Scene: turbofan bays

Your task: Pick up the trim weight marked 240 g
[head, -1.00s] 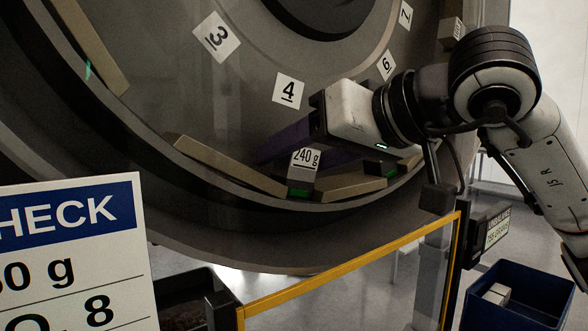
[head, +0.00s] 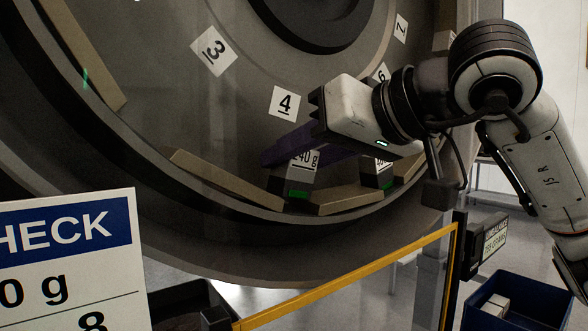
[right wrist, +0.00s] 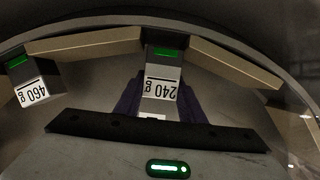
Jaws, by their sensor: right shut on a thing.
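The trim weight marked 240 g (head: 302,176) is a grey block with a white label and a green patch, at the lower inner rim of the big drum. My right gripper (head: 300,148) has its purple fingers on either side of it and is shut on it; a finger covers the top of the label. In the right wrist view the 240 g weight (right wrist: 162,86) sits between the fingers, its label upside down. It stands slightly up from the rim; whether it is fully clear I cannot tell. My left gripper is not in view.
A weight marked 460 g (right wrist: 33,92) sits further along the rim; it also shows beside my gripper in the head view (head: 377,176). Tan segments (head: 345,198) line the rim. A yellow-edged rail (head: 350,278), a sign (head: 70,260) and a blue bin (head: 520,300) stand in front.

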